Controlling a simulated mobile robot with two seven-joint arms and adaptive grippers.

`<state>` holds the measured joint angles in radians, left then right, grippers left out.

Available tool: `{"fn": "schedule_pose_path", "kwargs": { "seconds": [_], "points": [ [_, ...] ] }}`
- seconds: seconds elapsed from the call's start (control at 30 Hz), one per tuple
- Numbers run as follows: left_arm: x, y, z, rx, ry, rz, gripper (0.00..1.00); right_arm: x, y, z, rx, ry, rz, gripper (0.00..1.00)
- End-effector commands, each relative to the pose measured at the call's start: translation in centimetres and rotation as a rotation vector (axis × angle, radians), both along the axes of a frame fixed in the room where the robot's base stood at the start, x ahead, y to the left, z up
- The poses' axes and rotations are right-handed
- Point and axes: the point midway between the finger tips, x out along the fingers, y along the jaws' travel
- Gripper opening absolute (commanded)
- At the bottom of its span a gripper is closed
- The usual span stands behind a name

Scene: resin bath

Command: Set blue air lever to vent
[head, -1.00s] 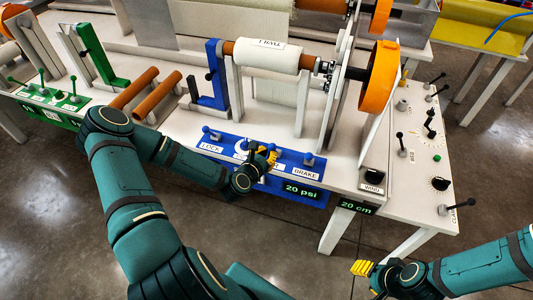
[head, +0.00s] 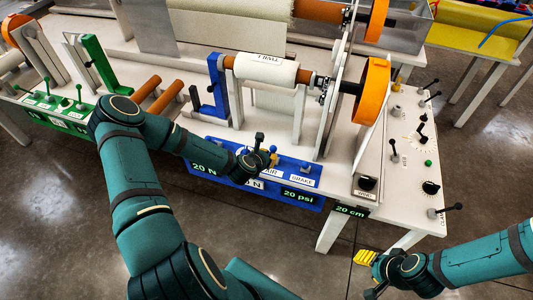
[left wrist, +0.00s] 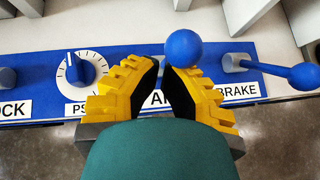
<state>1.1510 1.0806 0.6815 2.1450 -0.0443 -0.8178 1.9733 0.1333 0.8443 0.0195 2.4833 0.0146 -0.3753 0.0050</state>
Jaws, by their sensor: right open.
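The blue air lever shows in the left wrist view as a round blue knob (left wrist: 183,48) at the fingertips, nearest the right-hand finger. Its shaft is mostly hidden and I cannot tell whether a finger touches it. The fingers partly cover the label under the lever. In the head view my left gripper (head: 268,158) is at the panel, just above the AIR label (head: 270,173). My right gripper (head: 368,270) is open and empty, over the floor at lower right.
A PSI dial (left wrist: 77,68) is left of the fingers and the brake lever (left wrist: 265,68) is close on the right. A white roll (head: 266,70) and an orange wheel (head: 372,90) stand behind. A green panel (head: 62,112) is at left.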

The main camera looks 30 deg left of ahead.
Motion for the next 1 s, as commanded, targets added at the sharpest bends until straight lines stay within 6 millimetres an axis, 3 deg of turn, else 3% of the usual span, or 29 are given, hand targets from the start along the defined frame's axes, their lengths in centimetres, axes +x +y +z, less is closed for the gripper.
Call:
{"fn": "schedule_pose_path", "kwargs": {
  "seconds": [0.03, 0.1, 0.27, 1.0],
  "points": [
    [0.5, 0.1, 1.1, -0.007, 0.039, -0.001, 0.0, 0.0, -0.1, 1.8, 0.002, 0.0, 0.0, 0.47],
    [1.0, 0.2, 1.3, -0.021, 0.099, -0.002, 0.0, 0.0, -0.1, 2.8, 0.004, -0.001, 0.001, 0.47],
    [1.9, 0.4, 1.1, -0.044, 0.183, 0.0, 0.0, -0.1, -0.2, 3.8, 0.007, -0.001, 0.002, 0.47],
    [5.3, 1.3, 1.0, -0.043, 0.18, 0.0, 0.0, -0.1, -0.1, 1.9, 0.004, 0.001, 0.001, 0.47]
  ]
}}
